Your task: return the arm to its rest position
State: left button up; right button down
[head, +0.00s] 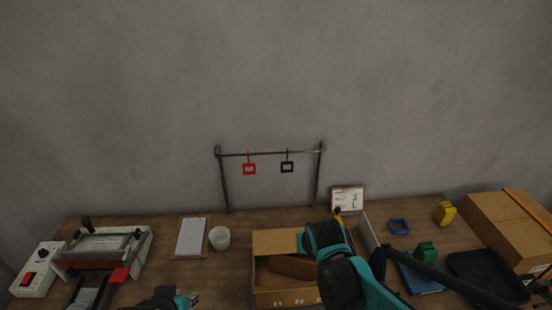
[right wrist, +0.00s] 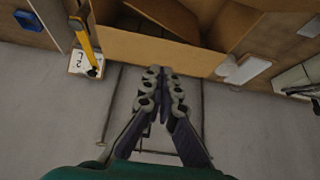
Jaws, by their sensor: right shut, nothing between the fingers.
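My right arm comes in from the right in the head view, its black and teal wrist (head: 325,240) in front of the open cardboard box (head: 275,298); its fingers are hidden there. In the right wrist view my right gripper (right wrist: 165,72) is shut and empty, its fingertips together. The box's wall (right wrist: 180,50) shows beyond the fingertips. Part of my left arm, black and teal, shows at the bottom edge of the head view, left of the box. I cannot tell its finger state from the small part of my left gripper (head: 193,299) in view.
A rack with a red tag (head: 249,169) and a black tag (head: 287,167) stands at the back. A press (head: 105,247), white pad (head: 191,236) and white cup (head: 220,238) are left.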

jog(key=s+d+r, duration=0.2)
jog(key=s, duration=0.5)
jog(key=s+d+r, duration=0.1)
jog(key=s+d, duration=0.1)
jog(key=s, duration=0.6)
notch_tip(320, 180, down, 14)
jog(key=b, duration=1.4)
jog(key=shift+d+f+t+b, duration=0.15)
jog(key=shift+f+t+b, duration=0.15)
jog(key=shift+t, duration=0.1)
jog(key=shift+w, duration=0.1)
